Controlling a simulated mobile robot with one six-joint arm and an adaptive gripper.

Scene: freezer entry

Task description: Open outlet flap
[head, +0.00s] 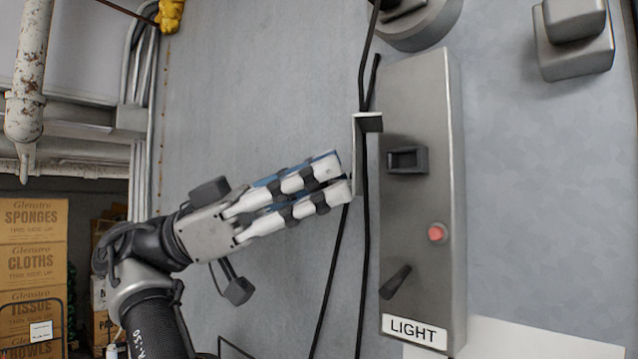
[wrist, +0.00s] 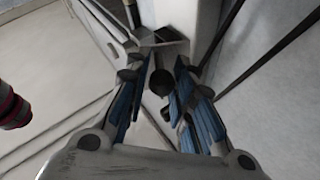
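The outlet flap (head: 361,140) is a thin grey plate with a bent top lip. In the head view it stands out at the left side of the grey control box, beside the dark square outlet (head: 407,160). My gripper (head: 342,174) comes from the left, its fingertips close to the flap's left side. Whether they touch it I cannot tell. The fingers are partly open with a narrow gap. In the wrist view my gripper (wrist: 160,75) shows its blue-padded fingers apart, with no clear hold on anything. A bent grey plate, seemingly the flap (wrist: 160,38), shows just beyond the tips.
The control box (head: 430,100) carries a red button (head: 437,232), a dark lever (head: 395,282) and a LIGHT label (head: 414,330). Black cables (head: 364,260) hang along its left side. Cardboard boxes (head: 33,235) stand at far left. The wall right of the box is mostly clear.

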